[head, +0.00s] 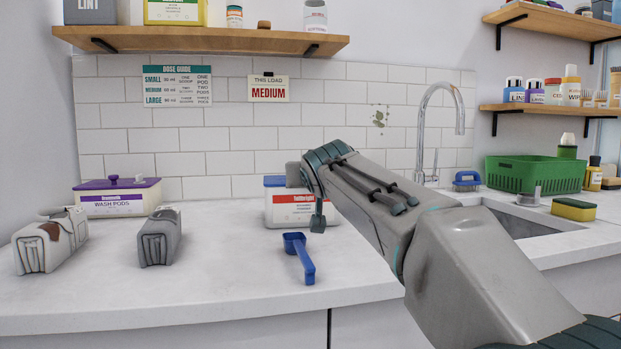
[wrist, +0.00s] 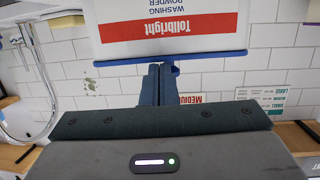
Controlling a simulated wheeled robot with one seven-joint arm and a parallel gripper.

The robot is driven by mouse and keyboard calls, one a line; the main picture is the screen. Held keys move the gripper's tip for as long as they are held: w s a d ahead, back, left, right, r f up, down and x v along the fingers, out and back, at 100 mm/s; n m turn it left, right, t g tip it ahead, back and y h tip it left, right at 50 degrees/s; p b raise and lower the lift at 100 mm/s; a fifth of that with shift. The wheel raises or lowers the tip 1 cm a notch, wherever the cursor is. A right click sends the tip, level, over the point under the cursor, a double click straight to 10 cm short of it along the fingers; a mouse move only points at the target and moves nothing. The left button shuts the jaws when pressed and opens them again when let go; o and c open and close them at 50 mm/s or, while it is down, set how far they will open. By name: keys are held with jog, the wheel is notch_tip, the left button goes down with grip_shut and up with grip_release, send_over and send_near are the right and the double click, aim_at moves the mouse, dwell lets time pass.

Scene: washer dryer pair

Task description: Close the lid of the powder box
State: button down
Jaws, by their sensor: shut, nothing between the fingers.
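The powder box (head: 285,213) stands on the counter against the tiled wall, white with a red label. Blue shows along its top left (head: 273,181), but my arm hides much of the top. In the wrist view, which is upside down, the box front (wrist: 170,27) fills the top, with a blue edge (wrist: 215,56) along its upper rim. My gripper (wrist: 160,70) is shut and empty, its fingertips at the middle of that blue edge. I cannot tell if they touch it. The lid's angle is not clear.
A blue scoop (head: 299,256) lies on the counter in front of the box. A wooden shelf (head: 200,41) hangs above. The sink (head: 530,222) and green basket (head: 535,175) are at right.

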jog(key=shift+a+f, duration=0.15)
notch_tip(320, 180, up, 4)
jog(key=p, duration=0.4)
jog(key=s+f+b, duration=0.1)
jog(key=s+f, duration=0.1)
jog(key=s+d+f+b, duration=0.1)
jog(key=s+f, duration=0.1)
jog(key=s, duration=0.1)
jog(key=s+f+b, duration=0.1)
jog(key=s+f, duration=0.1)
jog(key=shift+s+d, duration=0.15)
jog(key=shift+s, duration=0.2)
jog(key=shift+s+d+r+p, duration=0.25)
jog(key=shift+d+r+p, duration=0.1)
jog(key=shift+p, duration=0.6)
jog(key=s+d+g+p, duration=0.3)
jog(key=s+g+p, duration=0.1)
jog(key=s+p, duration=0.5)
jog(key=s+d+m+g+h+p, duration=0.1)
jog(key=s+d+g+p, duration=0.3)
jog(key=s+p, duration=0.5)
jog(key=s+d+g+h+p, duration=0.1)
jog(key=s+d+g+p, duration=0.3)
jog(key=s+p, duration=0.5)
jog(key=p, duration=0.7)
jog(key=shift+d+r+m+g, duration=0.2)
jog(key=shift+r+m+g, duration=0.1)
jog(key=shift+r, duration=0.1)
